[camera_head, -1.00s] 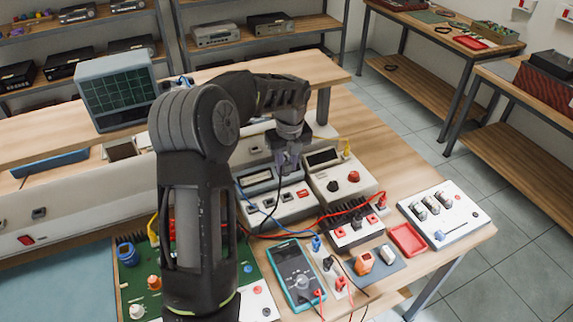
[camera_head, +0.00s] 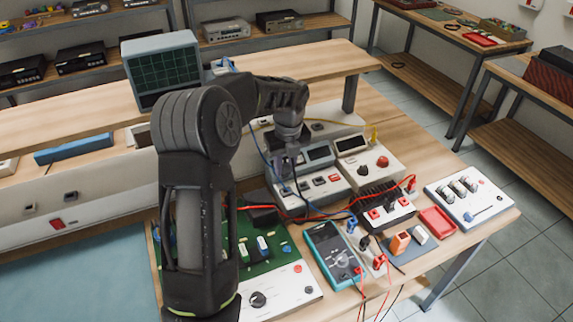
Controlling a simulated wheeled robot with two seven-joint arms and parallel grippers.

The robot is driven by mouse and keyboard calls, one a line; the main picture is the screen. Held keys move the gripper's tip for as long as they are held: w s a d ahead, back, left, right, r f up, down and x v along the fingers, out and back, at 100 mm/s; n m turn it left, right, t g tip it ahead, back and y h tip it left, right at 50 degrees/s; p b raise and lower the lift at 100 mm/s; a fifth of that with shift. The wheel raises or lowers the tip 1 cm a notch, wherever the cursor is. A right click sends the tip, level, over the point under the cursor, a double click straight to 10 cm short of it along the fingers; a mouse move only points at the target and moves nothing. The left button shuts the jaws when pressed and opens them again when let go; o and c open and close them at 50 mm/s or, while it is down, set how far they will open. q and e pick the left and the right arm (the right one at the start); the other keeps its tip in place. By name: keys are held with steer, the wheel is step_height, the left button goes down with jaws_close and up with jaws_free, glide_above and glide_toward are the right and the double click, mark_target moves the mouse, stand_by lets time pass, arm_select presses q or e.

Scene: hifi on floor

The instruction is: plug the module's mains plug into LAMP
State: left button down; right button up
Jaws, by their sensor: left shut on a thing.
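My left gripper (camera_head: 288,170) points down over the left part of the two-unit bench instrument. It is shut on a small dark thing, probably the mains plug, largely hidden by the fingers. A thin dark cable hangs below it. The white mains trunking (camera_head: 110,193) runs along the back of the bench, with dark sockets (camera_head: 30,208) and a red switch (camera_head: 57,224) at left. Another dark socket (camera_head: 318,126) shows behind the instrument. No LAMP label is readable, and my arm hides part of the trunking. My right gripper is not in view.
The bench instrument (camera_head: 318,190) stands below the gripper. A finned black module (camera_head: 384,205), a teal multimeter (camera_head: 333,255), a green board (camera_head: 262,245) and red leads crowd the front. A grey scope (camera_head: 162,68) stands on the shelf above. The blue mat (camera_head: 80,275) is clear.

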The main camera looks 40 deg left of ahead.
mark_target(287, 177)
arm_select(q)
steer(key=shift+s, duration=0.1)
steer(key=shift+w+d+f, duration=0.1)
steer(key=shift+w+d, duration=0.1)
steer(key=shift+w, duration=0.2)
steer(key=shift+s+a+f, duration=0.1)
steer(key=shift+s+f, duration=0.05)
steer(key=shift+f+b, duration=1.85)
steer(key=shift+f, duration=0.35)
steer(key=shift+f+b, duration=0.3)
steer(key=shift+f, duration=0.5)
steer(key=shift+f, duration=0.2)
stand_by(2.3)
